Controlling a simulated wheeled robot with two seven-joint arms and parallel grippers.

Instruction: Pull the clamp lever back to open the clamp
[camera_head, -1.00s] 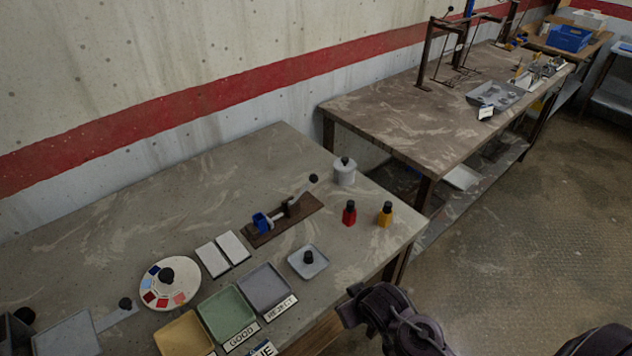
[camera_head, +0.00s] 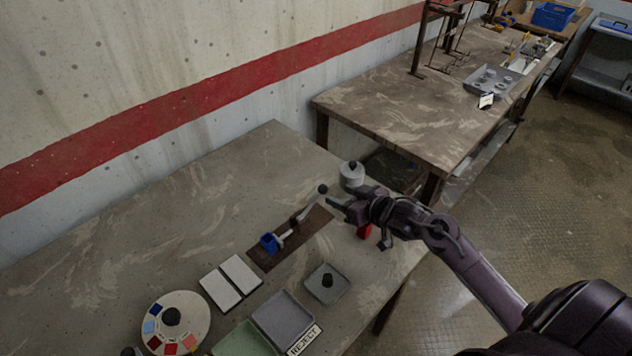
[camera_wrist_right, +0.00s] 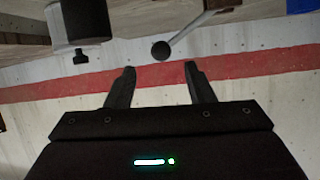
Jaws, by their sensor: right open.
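The clamp stands on a brown base plate (camera_head: 262,257) on the near table, with a blue block (camera_head: 270,243) at its left end. Its lever (camera_head: 308,206) slants up to the right and ends in a black ball knob (camera_head: 323,189). My right gripper (camera_head: 338,199) is just right of the knob, seemingly apart from it. In the right wrist view its two fingers (camera_wrist_right: 157,72) are spread and empty. The black knob (camera_wrist_right: 160,50) shows just beyond and between the fingertips, with the pale lever rod (camera_wrist_right: 190,28) running up right. My left gripper is not in view.
A white lidded pot (camera_head: 351,178) stands close behind my right gripper. A red bottle (camera_head: 364,231) is partly hidden under it. A grey tray (camera_head: 345,288) with a black knob, white tiles (camera_head: 240,271) and a colour wheel (camera_head: 197,313) lie nearer. The table's back left is clear.

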